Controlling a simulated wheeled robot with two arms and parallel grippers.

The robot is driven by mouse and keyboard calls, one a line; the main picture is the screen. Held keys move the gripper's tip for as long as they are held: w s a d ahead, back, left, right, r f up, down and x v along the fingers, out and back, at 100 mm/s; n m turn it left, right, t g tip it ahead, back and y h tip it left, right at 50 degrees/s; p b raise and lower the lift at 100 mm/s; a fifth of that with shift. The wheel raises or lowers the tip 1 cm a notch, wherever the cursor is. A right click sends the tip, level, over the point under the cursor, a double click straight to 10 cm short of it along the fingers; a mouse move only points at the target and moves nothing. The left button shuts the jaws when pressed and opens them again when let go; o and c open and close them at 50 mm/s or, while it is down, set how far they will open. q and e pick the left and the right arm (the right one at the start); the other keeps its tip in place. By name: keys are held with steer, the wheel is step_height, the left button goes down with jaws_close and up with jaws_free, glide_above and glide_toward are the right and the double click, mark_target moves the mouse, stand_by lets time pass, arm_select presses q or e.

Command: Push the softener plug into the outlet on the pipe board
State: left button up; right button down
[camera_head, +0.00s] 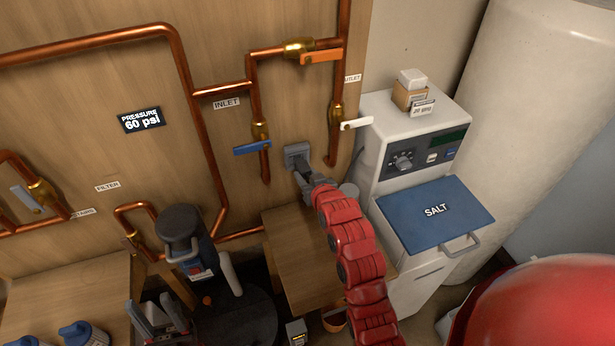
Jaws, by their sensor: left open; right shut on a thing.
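The outlet (297,153) is a grey box on the wooden pipe board, right of the blue-handled valve. My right gripper (303,170), at the end of the red arm, is shut right at the outlet's lower front. The softener plug is hidden between its fingers and the outlet, so I cannot tell whether its prongs are inside. My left gripper (157,311) is open and empty at the lower left, fingers pointing up, in front of the dark canister. The white softener (403,122) with a blue SALT lid (436,212) stands right of the outlet.
Copper pipes with valve handles, blue (252,147), orange (321,57) and white (356,123), surround the outlet. A wooden stand (290,250) is below it. A dark canister (180,235) and blue-capped bottles (82,333) are at lower left. A white tank (540,100) stands right.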

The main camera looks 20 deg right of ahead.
steer(key=shift+w+r+b, duration=0.1)
steer(key=shift+w+b, duration=0.35)
steer(key=shift+w, duration=0.6)
steer(key=shift+c, duration=1.9)
jaws_free()
steer(key=shift+w, duration=0.15)
steer(key=shift+b+v, duration=0.4)
steer(key=shift+v, duration=0.35)
steer(key=b+v, duration=0.1)
steer(key=v, duration=0.3)
steer(key=p, duration=1.3)
glide_toward(306, 173)
steer(key=r+v, duration=0.1)
steer(key=v, duration=0.5)
steer(key=shift+w+f, duration=0.2)
steer(key=shift+f, duration=0.2)
